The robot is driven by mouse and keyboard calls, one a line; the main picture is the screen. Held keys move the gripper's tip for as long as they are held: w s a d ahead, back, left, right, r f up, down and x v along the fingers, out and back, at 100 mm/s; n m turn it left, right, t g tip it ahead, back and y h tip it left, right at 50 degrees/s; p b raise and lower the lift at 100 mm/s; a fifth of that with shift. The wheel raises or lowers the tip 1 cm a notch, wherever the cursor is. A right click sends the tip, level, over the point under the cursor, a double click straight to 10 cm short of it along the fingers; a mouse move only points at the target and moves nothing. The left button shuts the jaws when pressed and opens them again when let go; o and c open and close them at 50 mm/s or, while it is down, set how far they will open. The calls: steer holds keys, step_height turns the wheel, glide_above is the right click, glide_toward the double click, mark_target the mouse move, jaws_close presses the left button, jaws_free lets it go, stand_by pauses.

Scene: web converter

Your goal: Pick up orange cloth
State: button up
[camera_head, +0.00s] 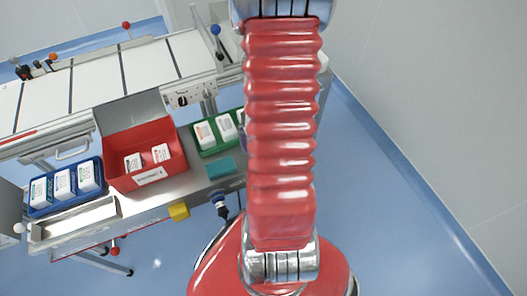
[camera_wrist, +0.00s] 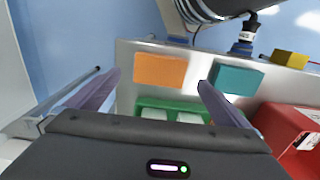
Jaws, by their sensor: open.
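The orange cloth (camera_wrist: 160,70) is a flat rectangular piece on the grey metal shelf in the wrist view. It lies beyond and between the fingertips of my gripper (camera_wrist: 158,82), which is open with nothing between its fingers. The fingers look apart from the cloth; the height gap cannot be judged exactly. In the head view, my red arm covers the area right of the teal cloth, and neither the orange cloth nor my gripper shows there.
A teal cloth (camera_wrist: 236,78) lies right beside the orange one. A green tray (camera_head: 206,150) with white boxes stands close by. A red bin (camera_head: 120,173), a blue tray (camera_head: 66,205) and a yellow block (camera_head: 179,211) are to the left. The conveyor (camera_head: 98,83) runs behind.

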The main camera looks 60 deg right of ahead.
steer(key=shift+f, duration=0.1)
steer(key=shift+f, duration=2.5)
steer(key=shift+c, duration=0.6)
steer(key=c, duration=1.1)
steer(key=shift+r, duration=5)
steer(key=shift+w, duration=0.1)
